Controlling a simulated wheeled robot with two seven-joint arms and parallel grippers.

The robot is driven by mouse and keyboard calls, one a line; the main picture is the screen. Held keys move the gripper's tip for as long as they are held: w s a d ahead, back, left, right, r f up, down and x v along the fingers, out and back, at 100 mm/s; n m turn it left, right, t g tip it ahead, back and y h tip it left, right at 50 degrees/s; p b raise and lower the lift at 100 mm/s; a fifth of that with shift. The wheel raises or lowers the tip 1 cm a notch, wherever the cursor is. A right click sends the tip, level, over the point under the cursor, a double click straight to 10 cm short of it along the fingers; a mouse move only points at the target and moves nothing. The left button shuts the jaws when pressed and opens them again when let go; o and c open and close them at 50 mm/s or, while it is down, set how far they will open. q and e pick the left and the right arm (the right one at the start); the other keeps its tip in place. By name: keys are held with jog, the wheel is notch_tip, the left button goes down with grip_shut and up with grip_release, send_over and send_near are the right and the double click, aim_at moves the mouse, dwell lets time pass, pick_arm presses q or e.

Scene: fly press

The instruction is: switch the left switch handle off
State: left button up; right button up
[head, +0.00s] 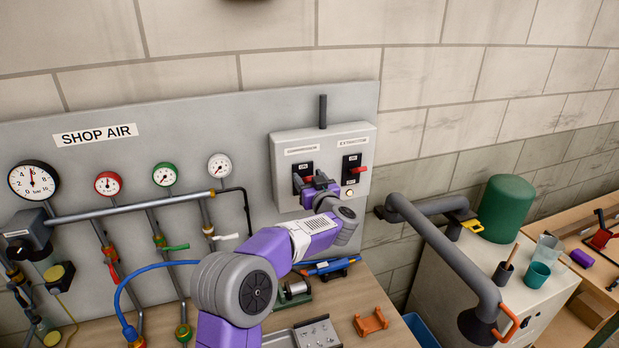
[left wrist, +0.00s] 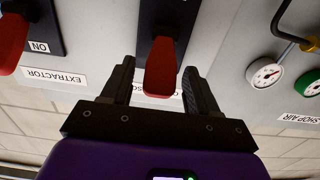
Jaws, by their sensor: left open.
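The left switch (head: 303,170), under the label reading COMPRESSOR, is on a pale grey switch box (head: 284,195) on the wall panel. In the left wrist view, which is upside down, its red handle (left wrist: 161,72) sticks out toward the camera and toward the name label, partly covering it. My left gripper (head: 314,182) is open at this switch, and its fingers (left wrist: 158,86) stand on either side of the red handle. I cannot tell whether they touch it. In the head view the gripper mostly hides this handle. My right gripper is in neither view.
The extractor switch (head: 352,166) with its red handle (left wrist: 12,42) is close beside, with a small lit lamp (head: 349,192) below. Gauges, pipes and valves fill the panel to the left. A grey duct (head: 440,250) stands on the right. Tools lie on the bench below.

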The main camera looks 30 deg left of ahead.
pick_arm(q)
jog(key=shift+w, duration=0.1)
jog(key=shift+c, duration=1.5)
grip_shut()
